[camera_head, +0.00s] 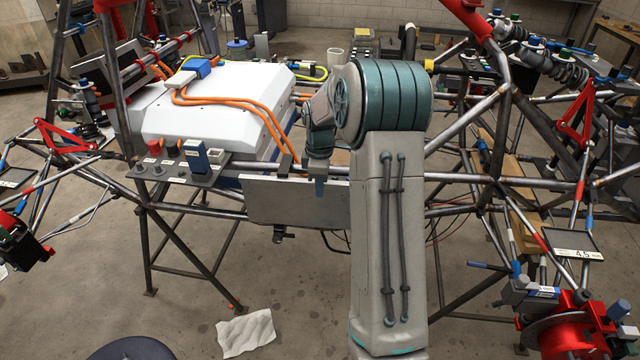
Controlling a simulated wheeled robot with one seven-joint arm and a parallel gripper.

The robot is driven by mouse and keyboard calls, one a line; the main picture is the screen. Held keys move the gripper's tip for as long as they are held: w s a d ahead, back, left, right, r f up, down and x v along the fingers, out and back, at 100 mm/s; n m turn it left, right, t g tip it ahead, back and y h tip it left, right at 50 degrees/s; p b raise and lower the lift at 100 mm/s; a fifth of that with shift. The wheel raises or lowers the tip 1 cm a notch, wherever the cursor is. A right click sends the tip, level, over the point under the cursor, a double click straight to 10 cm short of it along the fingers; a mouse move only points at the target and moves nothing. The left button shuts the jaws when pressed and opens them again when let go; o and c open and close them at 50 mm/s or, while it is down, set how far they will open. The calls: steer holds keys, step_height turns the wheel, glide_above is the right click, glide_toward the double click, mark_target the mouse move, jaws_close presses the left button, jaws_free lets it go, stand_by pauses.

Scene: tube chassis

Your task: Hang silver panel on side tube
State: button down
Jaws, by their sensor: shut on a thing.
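The silver panel (290,203) is a flat grey plate. It is upright, broad face toward me, at the near side of the tube chassis. The long side tube (460,178) runs level across the chassis; the panel's top edge is close to this tube's line. I cannot tell whether the panel touches or hooks over it. My gripper (320,187) points down at the panel's upper right and is shut on it. My arm hides the panel's right end and part of the tube.
A white box (215,105) with orange cables sits on the chassis behind the panel. A small switch plate (180,172) with a blue block is to the panel's left. Chassis legs (180,240) stand below. A crumpled white cloth (246,332) lies on the otherwise fairly clear near floor.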

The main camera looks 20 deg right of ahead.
steer(key=c, duration=1.3)
jaws_free()
step_height(320, 180, up, 14)
steer(key=s+a+r+m+t, duration=0.1)
steer(key=s+a+r+m, duration=0.2)
steer(key=s+a+m, duration=0.6)
steer(key=shift+s+a+f+m+t+p, duration=0.25)
steer(key=shift+s+a+f+m, duration=0.45)
steer(key=shift+s, duration=2.45)
steer(key=shift+s+a+f+m+t+p, duration=0.3)
steer(key=shift+s+a+f, duration=0.65)
steer(key=shift+s, duration=2.15)
steer(key=shift+s+a+f+m+t+p, duration=0.1)
steer(key=shift+s+a+f+m+t, duration=0.7)
steer(key=shift+s, duration=2.35)
steer(key=shift+a+r+n+g, duration=0.3)
steer(key=shift+r+g, duration=0.05)
steer(key=shift+g, duration=0.1)
